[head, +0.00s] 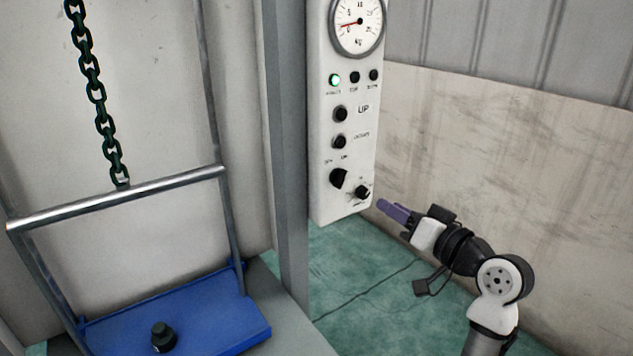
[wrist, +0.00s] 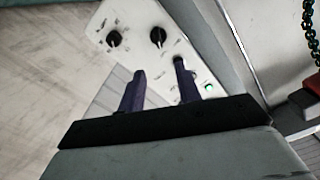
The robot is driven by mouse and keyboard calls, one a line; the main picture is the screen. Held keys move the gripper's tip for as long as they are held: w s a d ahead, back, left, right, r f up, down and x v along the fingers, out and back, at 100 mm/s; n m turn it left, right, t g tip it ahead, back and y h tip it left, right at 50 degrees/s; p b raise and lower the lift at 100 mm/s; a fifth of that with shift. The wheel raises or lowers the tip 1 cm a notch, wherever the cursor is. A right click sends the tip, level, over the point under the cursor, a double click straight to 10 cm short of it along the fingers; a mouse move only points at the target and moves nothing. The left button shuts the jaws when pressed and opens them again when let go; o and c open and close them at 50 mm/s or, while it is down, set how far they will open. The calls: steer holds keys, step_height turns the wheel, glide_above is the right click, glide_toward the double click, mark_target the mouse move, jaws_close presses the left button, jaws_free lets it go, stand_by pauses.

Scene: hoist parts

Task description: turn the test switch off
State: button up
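The control panel (head: 349,115) hangs beside a grey post and has two black rotary knobs near its bottom. The left knob (head: 339,178) sits slightly higher and also shows in the wrist view (wrist: 158,36). The right knob (head: 361,192) sits near the lower corner, and in the wrist view (wrist: 114,38) it is farther left. Their small labels are too blurred to tell which is the test switch. My gripper (head: 385,206) is just right of the panel's lower end, apart from both knobs. In the wrist view its two purple fingers (wrist: 160,68) are spread and empty.
Above the knobs are two black buttons (head: 340,127), a row of lamps with a lit green one (head: 334,79), and a gauge (head: 359,24). A blue platform (head: 200,310) under a metal frame and chain (head: 100,105) stands left.

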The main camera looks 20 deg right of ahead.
mark_target(345, 178)
steer(key=p+x, duration=0.4)
steer(key=x, duration=0.9)
steer(key=shift+w+f, duration=0.1)
steer(key=shift+w, duration=0.3)
jaws_close()
